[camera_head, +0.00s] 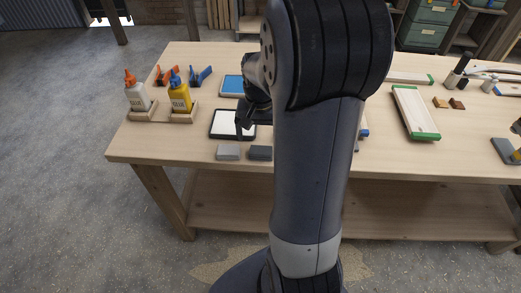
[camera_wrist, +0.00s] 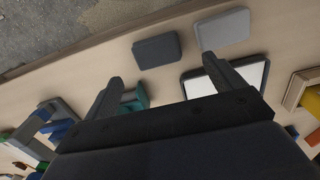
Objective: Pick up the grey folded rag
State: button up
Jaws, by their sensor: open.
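Two small flat folded-looking pads lie side by side near the table's front edge, a lighter grey one (camera_head: 228,151) and a dark grey one (camera_head: 260,153). Either could be the rag; the lighter one is the plainer grey. In the wrist view the dark pad (camera_wrist: 157,50) lies just beyond and between my fingertips, and the light grey pad (camera_wrist: 222,27) lies beyond the right fingertip. My gripper (camera_wrist: 162,70) is open and empty, apart from both pads. In the head view my gripper (camera_head: 243,130) is over the black-framed white tray, partly hidden by my arm.
The black-framed white tray (camera_head: 220,128) lies behind the pads, with a blue-faced one (camera_head: 232,85) further back. Glue bottles (camera_head: 180,97) in wooden holders and clamps (camera_head: 200,76) stand to the left. A green-ended board (camera_head: 412,110) lies right. Bare tabletop (camera_head: 170,140) lies left of the pads.

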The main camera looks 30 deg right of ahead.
aim_at(261, 150)
jog(key=shift+s+f+p, duration=0.15)
jog(key=shift+f+p, duration=0.05)
jog(key=shift+f, duration=1.4)
jog(key=shift+s+f+p, duration=0.1)
jog(key=shift+f+p, duration=0.05)
jog(key=shift+f, duration=1.4)
jog(key=c, duration=1.1)
